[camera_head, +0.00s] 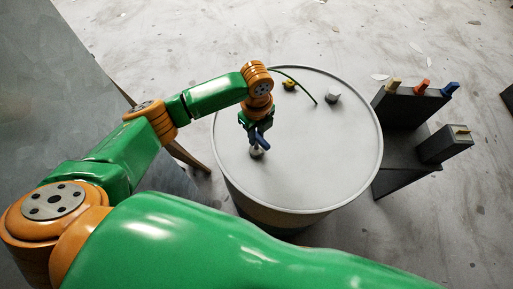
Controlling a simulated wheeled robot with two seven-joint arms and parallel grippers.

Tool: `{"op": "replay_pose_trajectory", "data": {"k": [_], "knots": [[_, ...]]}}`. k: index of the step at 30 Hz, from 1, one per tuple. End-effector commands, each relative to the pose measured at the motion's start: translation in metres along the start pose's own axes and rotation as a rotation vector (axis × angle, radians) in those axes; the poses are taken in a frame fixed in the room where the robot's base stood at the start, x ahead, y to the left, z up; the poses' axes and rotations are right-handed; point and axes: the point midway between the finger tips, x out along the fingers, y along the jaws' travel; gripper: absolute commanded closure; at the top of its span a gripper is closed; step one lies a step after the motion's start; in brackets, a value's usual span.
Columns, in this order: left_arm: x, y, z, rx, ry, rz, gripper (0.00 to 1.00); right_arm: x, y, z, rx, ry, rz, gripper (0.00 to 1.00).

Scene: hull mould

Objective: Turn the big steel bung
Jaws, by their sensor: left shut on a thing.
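A round grey drum (310,170) with a raised rim stands in the middle of the view. My left gripper (257,146) reaches down over the left part of its lid and is shut on a small pale metal piece, which looks like the big steel bung (256,153). The fingers cover most of it, so its turn angle is hidden. A short pale grey cylinder (333,97) stands apart on the far right of the lid. My right gripper is not in view.
A yellow fitting (290,85) and a thin dark green strand (304,86) are at the lid's far side. Right of the drum, a dark stand (408,105) carries yellow, red and blue pieces. A dark box (444,146) stands beside it. The lid's middle is clear.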

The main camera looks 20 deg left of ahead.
Motion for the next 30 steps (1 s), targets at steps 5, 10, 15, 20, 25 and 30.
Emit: {"op": "replay_pose_trajectory", "data": {"k": [5,10,15,20,25,30], "knots": [[0.000,0.000,0.000,0.022,-0.001,0.000,1.00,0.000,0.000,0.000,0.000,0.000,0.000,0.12],[-0.006,-0.001,0.000,0.020,-0.001,-0.002,1.00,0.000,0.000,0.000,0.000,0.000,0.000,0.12],[-0.019,-0.001,0.000,0.020,0.000,-0.003,1.00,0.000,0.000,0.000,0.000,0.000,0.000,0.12],[-0.030,-0.001,0.000,0.019,-0.001,-0.003,1.00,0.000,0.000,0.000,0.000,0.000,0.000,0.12],[-0.042,-0.001,0.000,0.019,0.000,-0.002,1.00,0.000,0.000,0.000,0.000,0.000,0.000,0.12],[-0.049,0.000,0.000,0.019,-0.001,-0.002,1.00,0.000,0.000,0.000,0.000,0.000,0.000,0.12]]}}
